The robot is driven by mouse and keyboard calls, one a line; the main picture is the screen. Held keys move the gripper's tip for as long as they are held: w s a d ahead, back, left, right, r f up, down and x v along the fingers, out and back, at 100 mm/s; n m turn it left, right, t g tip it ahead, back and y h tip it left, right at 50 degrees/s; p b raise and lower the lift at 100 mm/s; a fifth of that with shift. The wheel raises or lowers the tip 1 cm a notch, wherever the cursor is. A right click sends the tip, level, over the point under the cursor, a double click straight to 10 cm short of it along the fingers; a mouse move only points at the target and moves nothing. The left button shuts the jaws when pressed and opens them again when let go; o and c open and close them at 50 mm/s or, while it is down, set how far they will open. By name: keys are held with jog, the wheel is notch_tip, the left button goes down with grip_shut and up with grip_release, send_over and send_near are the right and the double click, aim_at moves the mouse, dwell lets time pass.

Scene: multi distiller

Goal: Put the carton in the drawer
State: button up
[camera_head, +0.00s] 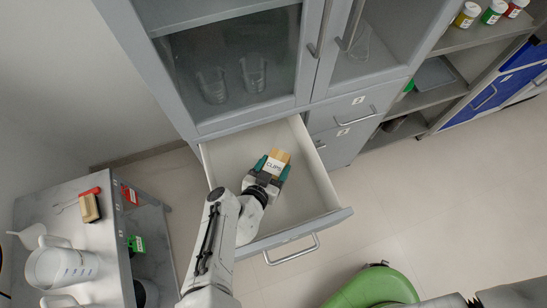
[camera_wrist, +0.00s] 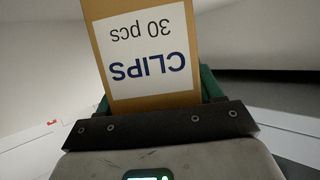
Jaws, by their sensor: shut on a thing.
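The carton (camera_head: 280,158) is a small tan box with a white label reading "CLIPS". It also shows large in the wrist view (camera_wrist: 145,50), with "30 pcs" on its label. My gripper (camera_head: 271,168) has green fingers and is shut on the carton, one finger on each side of it; the wrist view shows the fingers (camera_wrist: 157,92) partly behind the dark mount. The drawer (camera_head: 315,190) is pulled out of the grey cabinet and looks empty. The carton is over the drawer's inside; I cannot tell whether it touches the bottom.
The grey cabinet (camera_head: 205,125) with glass doors stands behind the drawer. A side table (camera_head: 100,235) with a white jug (camera_head: 62,262) is at the left. Floor is clear right of the drawer.

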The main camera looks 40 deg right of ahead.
jog(key=o, duration=1.1)
jog(key=shift+r+p, duration=0.45)
jog(key=shift+r, duration=0.15)
jog(key=shift+a+r, duration=0.2)
jog(key=shift+a, duration=0.15)
jog(key=b+v, duration=0.1)
jog(key=v, duration=0.6)
jog(key=shift+s+d, duration=0.15)
